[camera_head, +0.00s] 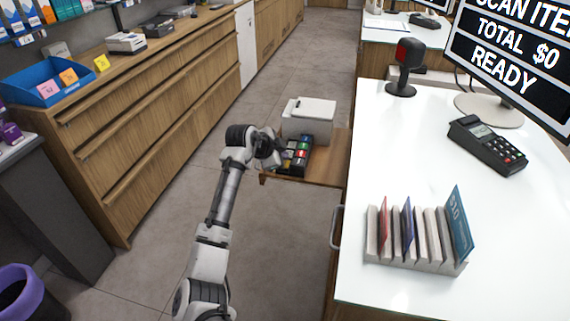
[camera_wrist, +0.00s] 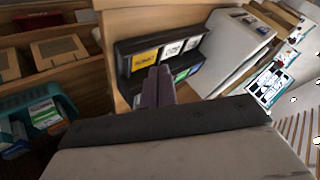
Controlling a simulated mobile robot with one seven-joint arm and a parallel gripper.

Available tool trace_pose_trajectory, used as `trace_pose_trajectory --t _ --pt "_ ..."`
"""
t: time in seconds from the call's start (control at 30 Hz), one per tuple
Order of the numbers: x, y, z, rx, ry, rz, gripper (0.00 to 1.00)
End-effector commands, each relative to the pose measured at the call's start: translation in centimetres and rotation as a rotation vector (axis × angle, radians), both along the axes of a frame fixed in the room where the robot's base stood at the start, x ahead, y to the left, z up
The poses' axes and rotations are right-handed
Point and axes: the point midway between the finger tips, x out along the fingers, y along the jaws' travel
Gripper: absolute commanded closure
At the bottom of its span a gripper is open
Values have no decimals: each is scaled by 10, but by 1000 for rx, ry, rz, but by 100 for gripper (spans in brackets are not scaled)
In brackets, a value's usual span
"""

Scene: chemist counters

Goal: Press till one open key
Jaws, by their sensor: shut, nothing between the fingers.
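A black key panel (camera_head: 297,155) with several coloured keys sits on a wooden shelf beside the white counter. In the wrist view the panel (camera_wrist: 163,58) shows a yellow key (camera_wrist: 145,60) and white keys in the upper row, with green and blue keys in the lower row. The key labels are too small to read surely, so I cannot tell which is the open key. My gripper (camera_wrist: 158,73) is shut and empty, its fingertips in front of the panel and covering part of the lower row. I cannot tell whether they touch a key.
A white printer-like box (camera_head: 308,120) stands behind the panel. On the counter are a monitor (camera_head: 515,50) reading TOTAL $0 READY, a card terminal (camera_head: 487,145), a scanner (camera_head: 404,68) and a card rack (camera_head: 415,243). Wooden drawers (camera_head: 165,115) line the left; the floor between is clear.

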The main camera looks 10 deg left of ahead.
Motion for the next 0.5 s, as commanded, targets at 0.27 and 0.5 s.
trace_pose_trajectory --t 0.27,0.5 --pt "0 0 -8 0 1 -1 100" --pt "0 0 -7 0 1 -1 100"
